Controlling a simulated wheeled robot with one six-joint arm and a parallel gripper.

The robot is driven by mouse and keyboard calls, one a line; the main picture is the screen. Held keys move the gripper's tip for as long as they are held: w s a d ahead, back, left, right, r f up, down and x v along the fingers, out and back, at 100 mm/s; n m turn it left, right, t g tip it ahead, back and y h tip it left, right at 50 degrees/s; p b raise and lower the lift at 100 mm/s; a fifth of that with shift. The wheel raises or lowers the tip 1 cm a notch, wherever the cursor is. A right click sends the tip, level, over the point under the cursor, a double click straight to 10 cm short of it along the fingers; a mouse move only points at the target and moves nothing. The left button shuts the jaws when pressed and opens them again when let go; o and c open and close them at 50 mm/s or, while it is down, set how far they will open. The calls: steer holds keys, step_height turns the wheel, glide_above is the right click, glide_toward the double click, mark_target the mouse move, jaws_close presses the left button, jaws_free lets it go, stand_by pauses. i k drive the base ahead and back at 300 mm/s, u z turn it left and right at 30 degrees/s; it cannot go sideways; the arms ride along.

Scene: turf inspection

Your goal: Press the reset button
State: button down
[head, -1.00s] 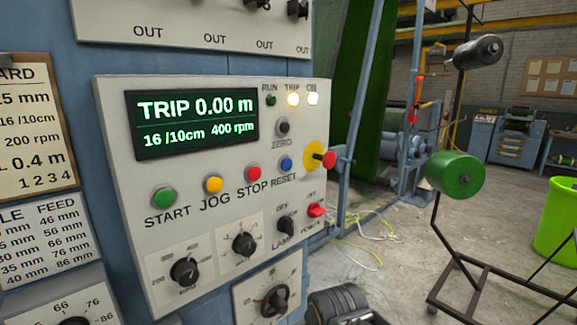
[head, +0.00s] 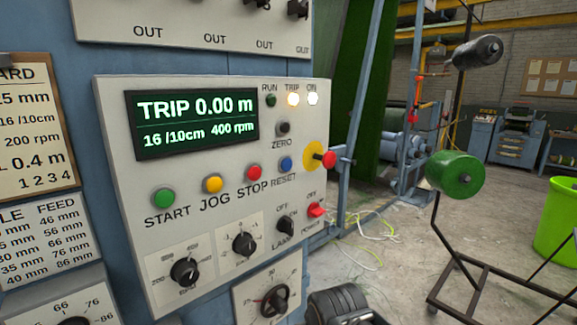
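The reset button (head: 286,164) is a round blue button on the pale control panel (head: 140,220), with the label RESET under it. It sits at the right end of a row with the green START (head: 163,197), yellow JOG (head: 213,184) and red STOP (head: 254,172) buttons. Nothing covers it or touches it. The display (head: 196,122) reads TRIP 0.00 m, 16 /10cm, 400 rpm. My gripper is not in view.
A black ZERO button (head: 283,129) is above the reset button. A red knob on a yellow disc (head: 328,160) sticks out at the panel's right edge. Several dials and a red power switch (head: 316,209) are below. A rack with a green spool (head: 455,173) stands right on open floor.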

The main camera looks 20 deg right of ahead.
mark_target(286, 164)
steer(key=z, duration=2.4)
steer(key=k, duration=1.4)
steer(key=u, duration=1.9)
steer(key=i, duration=0.5)
steer(key=z, duration=0.05)
